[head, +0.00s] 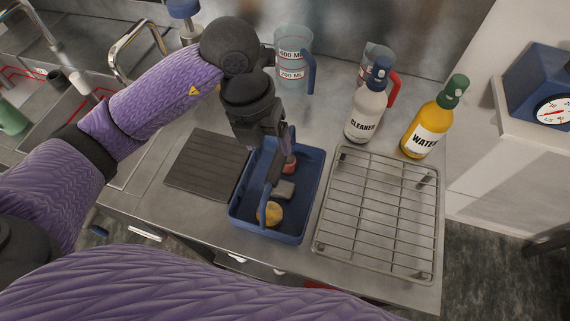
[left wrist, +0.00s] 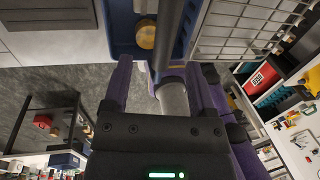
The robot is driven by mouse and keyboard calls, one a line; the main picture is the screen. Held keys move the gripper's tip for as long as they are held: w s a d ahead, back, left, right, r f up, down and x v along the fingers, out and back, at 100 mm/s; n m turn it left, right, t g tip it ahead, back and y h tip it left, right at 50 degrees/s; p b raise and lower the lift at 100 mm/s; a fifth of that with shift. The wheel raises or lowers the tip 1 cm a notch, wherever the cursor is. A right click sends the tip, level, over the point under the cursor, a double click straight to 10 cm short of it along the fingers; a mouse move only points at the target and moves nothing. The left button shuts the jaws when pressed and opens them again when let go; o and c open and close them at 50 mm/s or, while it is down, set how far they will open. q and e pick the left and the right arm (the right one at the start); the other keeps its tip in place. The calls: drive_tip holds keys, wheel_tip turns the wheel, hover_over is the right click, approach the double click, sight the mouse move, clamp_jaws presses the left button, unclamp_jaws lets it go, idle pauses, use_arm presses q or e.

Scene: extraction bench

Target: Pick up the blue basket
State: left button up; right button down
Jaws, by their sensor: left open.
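The blue basket (head: 264,232) stands on the metal bench, with a yellow round item (head: 270,213), a grey block and a reddish item inside. Its raised handle (head: 273,172) runs lengthwise over the middle. My left gripper (head: 277,148) points down above the basket at the handle. In the left wrist view its two fingers (left wrist: 162,88) are apart, and the handle bar (left wrist: 166,50) appears between them; contact cannot be told. The basket's blue wall (left wrist: 121,30) shows beyond the fingers. The gripper hides part of the basket's far end. My right gripper is not in view.
A wire rack (head: 380,212) stands close right of the basket, a dark ridged board (head: 205,165) close left. Behind are a measuring jug (head: 292,60), a cleaner bottle (head: 366,108) and a yellow water bottle (head: 428,125). The bench's front edge is just before the basket.

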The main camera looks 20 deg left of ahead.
sight(277, 159)
use_arm(q)
drive_tip(key=f, duration=0.3)
drive_tip(key=shift+s+d, duration=0.25)
drive_tip(key=shift+s, duration=0.05)
drive_tip(key=f, duration=0.1)
drive_tip(key=d+f, duration=0.1)
drive_tip(key=f, duration=0.1)
drive_tip(key=f+b, duration=0.1)
drive_tip(key=f, duration=0.1)
drive_tip(key=shift+w+d, duration=0.25)
drive_tip(key=shift+w, duration=0.05)
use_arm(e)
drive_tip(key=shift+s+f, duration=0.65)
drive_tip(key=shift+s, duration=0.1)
use_arm(q)
drive_tip(key=shift+r, duration=0.1)
drive_tip(key=shift+c, duration=1.2)
clamp_jaws()
